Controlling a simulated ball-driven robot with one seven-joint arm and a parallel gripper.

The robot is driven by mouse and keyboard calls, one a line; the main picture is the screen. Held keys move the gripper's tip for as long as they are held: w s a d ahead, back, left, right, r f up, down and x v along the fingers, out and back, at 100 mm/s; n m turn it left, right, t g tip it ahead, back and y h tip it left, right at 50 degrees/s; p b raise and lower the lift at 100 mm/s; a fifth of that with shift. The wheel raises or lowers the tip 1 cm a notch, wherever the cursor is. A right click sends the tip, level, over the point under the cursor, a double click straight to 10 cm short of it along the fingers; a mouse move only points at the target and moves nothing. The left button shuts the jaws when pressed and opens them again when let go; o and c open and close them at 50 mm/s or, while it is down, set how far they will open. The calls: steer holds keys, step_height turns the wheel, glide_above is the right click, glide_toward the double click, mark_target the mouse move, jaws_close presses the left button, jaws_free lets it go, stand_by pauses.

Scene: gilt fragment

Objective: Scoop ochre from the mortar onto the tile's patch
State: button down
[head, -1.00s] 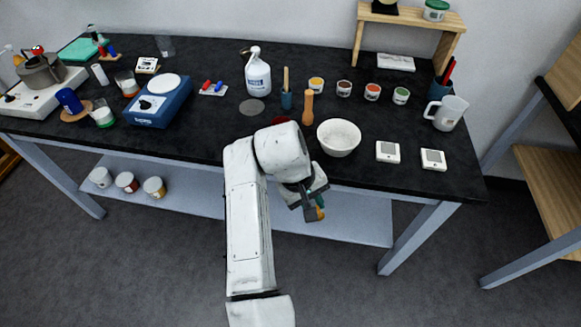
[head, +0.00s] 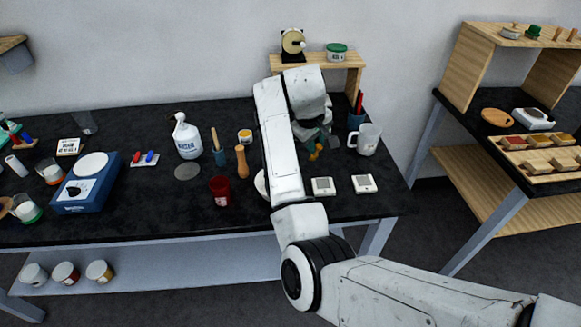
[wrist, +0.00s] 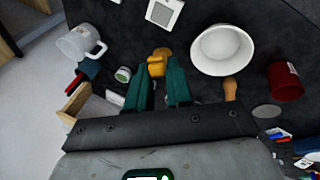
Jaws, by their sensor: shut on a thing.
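My gripper (wrist: 161,78) has green fingers shut on a small ochre-yellow tool (wrist: 158,60), whose shape is partly hidden. In the head view the tool (head: 315,152) shows below my gripper, above the bench. The white mortar (wrist: 222,50) is right of the tool in the wrist view, apart from it; its inside looks pale. In the head view my arm hides most of the mortar (head: 261,183). Two white square tiles with grey patches, one left (head: 323,186) and one right (head: 364,184), lie on the bench. One tile (wrist: 163,12) shows at the wrist view's top.
A dark red cup (head: 220,191) and a wooden pestle (head: 242,162) stand left of my arm. A wooden shelf (head: 352,62) is at the back. Another bench with a pigment tray (head: 540,165) is at the right.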

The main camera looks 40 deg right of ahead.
steer(key=d+r, duration=0.2)
steer(key=d, duration=0.3)
steer(key=f+b, duration=0.2)
steer(key=f, duration=0.1)
steer(key=f+b, duration=0.1)
steer(key=f, duration=0.1)
steer(key=shift+s+a+f, duration=0.1)
steer(key=shift+s+a, duration=0.15)
steer(key=shift+f+b, duration=0.1)
steer(key=shift+b, duration=0.4)
